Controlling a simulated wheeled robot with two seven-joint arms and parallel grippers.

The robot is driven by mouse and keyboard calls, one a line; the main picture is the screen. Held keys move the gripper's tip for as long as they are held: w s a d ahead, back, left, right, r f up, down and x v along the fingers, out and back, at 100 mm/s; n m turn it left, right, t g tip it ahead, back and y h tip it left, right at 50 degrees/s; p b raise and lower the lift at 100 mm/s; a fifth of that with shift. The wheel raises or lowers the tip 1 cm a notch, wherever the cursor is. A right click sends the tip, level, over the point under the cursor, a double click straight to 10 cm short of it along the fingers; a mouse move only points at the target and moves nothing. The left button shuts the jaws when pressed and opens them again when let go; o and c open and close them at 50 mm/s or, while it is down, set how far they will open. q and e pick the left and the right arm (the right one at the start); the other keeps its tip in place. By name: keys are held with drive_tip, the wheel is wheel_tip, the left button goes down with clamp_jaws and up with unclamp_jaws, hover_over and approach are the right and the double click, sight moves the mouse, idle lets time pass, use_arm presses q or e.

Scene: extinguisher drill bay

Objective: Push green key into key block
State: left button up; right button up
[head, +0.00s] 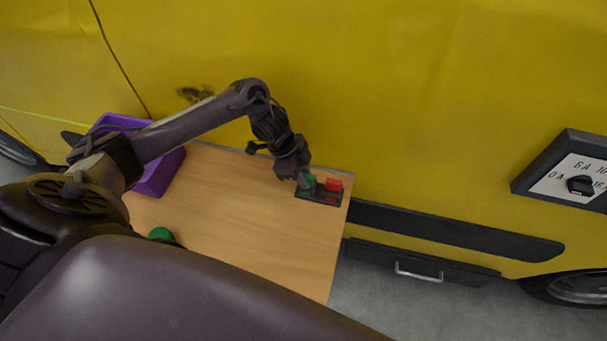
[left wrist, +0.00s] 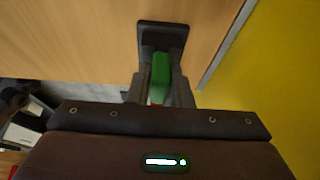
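The dark key block (head: 320,194) lies near the right end of the wooden table, and its dark top also shows in the left wrist view (left wrist: 163,32). The green key (head: 309,182) is at the block's left part; a red key (head: 333,185) stands to its right. My left gripper (head: 303,180) is at the green key. In the left wrist view the green key (left wrist: 161,70) sits between the two fingers, which appear closed on its sides. A bit of red shows between the fingers below it. The green key's lower end is hidden. My right gripper is not in view.
The wooden table (head: 240,235) has clear room in its middle. A purple bin (head: 170,172) stands at its left, with a green round object (head: 160,234) nearer me. A yellow vehicle side (head: 400,90) rises behind the table. A dial panel (head: 570,176) is at the right.

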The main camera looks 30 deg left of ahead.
use_arm(q)
drive_tip(key=o, duration=0.4)
drive_tip(key=b+v, duration=0.1)
drive_tip(key=v, duration=0.6)
drive_tip(key=shift+a+r+b, duration=0.2)
drive_tip(key=shift+r+b, duration=0.15)
